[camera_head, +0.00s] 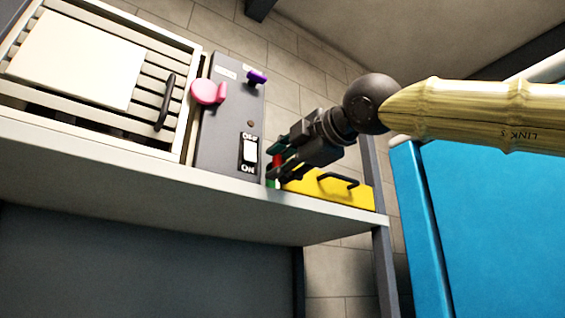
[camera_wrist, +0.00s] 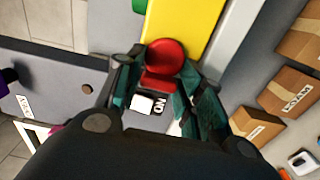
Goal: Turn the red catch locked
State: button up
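The red catch (camera_wrist: 165,58) shows in the wrist view as a rounded red piece at the near end of a yellow case (camera_wrist: 195,22). My gripper (camera_wrist: 162,72) has its two teal-padded fingers on either side of it. The fingers stand apart with the catch between their tips; whether both pads press on it cannot be told. In the head view my gripper (camera_head: 277,164) reaches in from the right, and only a small red patch of the catch (camera_head: 279,160) shows between the fingers. The yellow case (camera_head: 335,190) has a black handle.
A grey box (camera_head: 228,120) beside my gripper carries a white ON/OFF switch (camera_head: 250,149), a pink knob (camera_head: 209,92) and a purple knob (camera_head: 257,77). A slatted vent with a pale panel (camera_head: 75,60) stands left. Cardboard boxes (camera_wrist: 292,92) lie below right in the wrist view.

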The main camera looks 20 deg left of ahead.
dwell(0.3)
jog(key=v, duration=1.2)
dwell(0.5)
